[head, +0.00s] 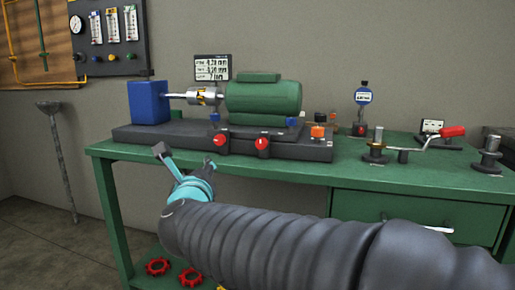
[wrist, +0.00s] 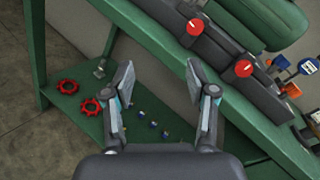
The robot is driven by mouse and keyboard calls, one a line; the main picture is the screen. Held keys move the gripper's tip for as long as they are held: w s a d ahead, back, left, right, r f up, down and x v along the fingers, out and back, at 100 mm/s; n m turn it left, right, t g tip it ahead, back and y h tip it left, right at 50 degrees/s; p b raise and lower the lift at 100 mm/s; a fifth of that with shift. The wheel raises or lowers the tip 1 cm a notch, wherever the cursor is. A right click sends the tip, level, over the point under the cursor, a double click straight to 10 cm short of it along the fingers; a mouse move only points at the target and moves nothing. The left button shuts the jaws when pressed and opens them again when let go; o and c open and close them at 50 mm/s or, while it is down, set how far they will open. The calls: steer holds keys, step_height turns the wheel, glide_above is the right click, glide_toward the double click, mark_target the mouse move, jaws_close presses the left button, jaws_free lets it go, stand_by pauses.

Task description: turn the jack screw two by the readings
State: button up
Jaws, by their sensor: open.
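Two red knobs, the left one (head: 221,138) and the right one (head: 262,143), sit on the front of a black base (head: 180,135) on the green bench. They look like the jack screws; I cannot tell which is number two. In the wrist view they show as the upper knob (wrist: 194,26) and the lower knob (wrist: 243,68), each with a pale pointer mark. My gripper (head: 186,158) is open and empty, in front of the bench edge, left of and below the knobs. In the wrist view its fingers (wrist: 160,73) are spread, touching nothing. A readout screen (head: 212,68) shows several lines, too small to read surely.
A green motor (head: 263,97) and a blue block (head: 148,102) stand on the base. Red handwheels (wrist: 66,87) lie on the lower shelf. The bench edge (head: 240,165) lies close to my arm.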

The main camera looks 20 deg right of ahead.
mark_target(260, 145)
steer(key=s+d+r+m+g+h, duration=0.3)
steer(key=d+m+h, duration=0.55)
steer(key=m, duration=0.65)
steer(key=shift+y, duration=0.45)
steer(key=x, duration=0.9)
steer(key=p+x, duration=0.1)
steer(key=x, duration=0.3)
steer(key=shift+d+f, duration=0.25)
steer(key=shift+d, duration=0.35)
jaws_close()
steer(key=shift+n, duration=0.4)
